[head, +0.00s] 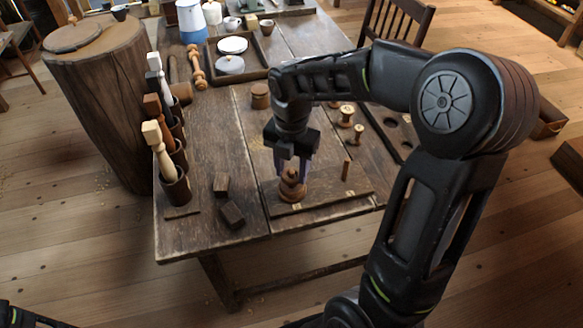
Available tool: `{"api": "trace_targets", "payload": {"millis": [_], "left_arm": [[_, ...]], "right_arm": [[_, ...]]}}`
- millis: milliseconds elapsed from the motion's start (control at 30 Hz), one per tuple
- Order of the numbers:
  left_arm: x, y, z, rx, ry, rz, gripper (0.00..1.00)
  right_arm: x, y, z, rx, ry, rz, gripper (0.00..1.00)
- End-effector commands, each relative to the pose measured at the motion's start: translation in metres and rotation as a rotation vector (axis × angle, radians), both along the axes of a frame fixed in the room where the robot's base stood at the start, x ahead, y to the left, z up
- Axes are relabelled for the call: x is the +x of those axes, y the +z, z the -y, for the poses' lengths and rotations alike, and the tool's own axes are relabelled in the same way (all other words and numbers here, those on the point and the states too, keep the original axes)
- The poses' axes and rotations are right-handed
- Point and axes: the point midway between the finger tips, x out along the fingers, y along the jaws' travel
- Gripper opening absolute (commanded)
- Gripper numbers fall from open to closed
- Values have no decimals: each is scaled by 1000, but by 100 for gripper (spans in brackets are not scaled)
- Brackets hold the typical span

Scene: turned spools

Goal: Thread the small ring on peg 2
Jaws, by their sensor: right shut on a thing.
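My right gripper (291,172) points down over a low wooden board (325,201) near the table's front edge. It is shut on a small reddish-brown wooden piece, which looks like the small ring, at the top of a turned stack (292,191). The fingers partly hide this piece. I cannot tell whether it rests on the stack or is just above it, and any peg inside is hidden. A bare upright peg (346,170) stands on the board to the right. Small pale marks on the board's front are too small to read. My left gripper is out of view.
Two dark blocks (232,214) lie left of the board. Cups with wooden-handled tools (175,186) line the table's left edge. Pale turned spools (346,115) and a tray with round holes (393,122) are behind to the right. A round wooden piece (260,96) stands behind the gripper.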

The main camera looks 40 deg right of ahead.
Motion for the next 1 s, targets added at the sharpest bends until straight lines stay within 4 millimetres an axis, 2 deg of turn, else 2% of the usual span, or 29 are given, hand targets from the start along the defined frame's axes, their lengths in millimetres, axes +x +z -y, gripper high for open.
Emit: {"api": "trace_targets", "payload": {"millis": [367,400,700,867,1000], "left_arm": [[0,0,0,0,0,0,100],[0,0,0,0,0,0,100],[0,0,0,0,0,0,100],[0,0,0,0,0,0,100],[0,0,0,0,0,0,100]], "right_arm": [[0,-1,0,0,0,0,5],[0,-1,0,0,0,0,43],[0,-1,0,0,0,0,68],[0,-1,0,0,0,0,68],[0,-1,0,0,0,0,77]]}}
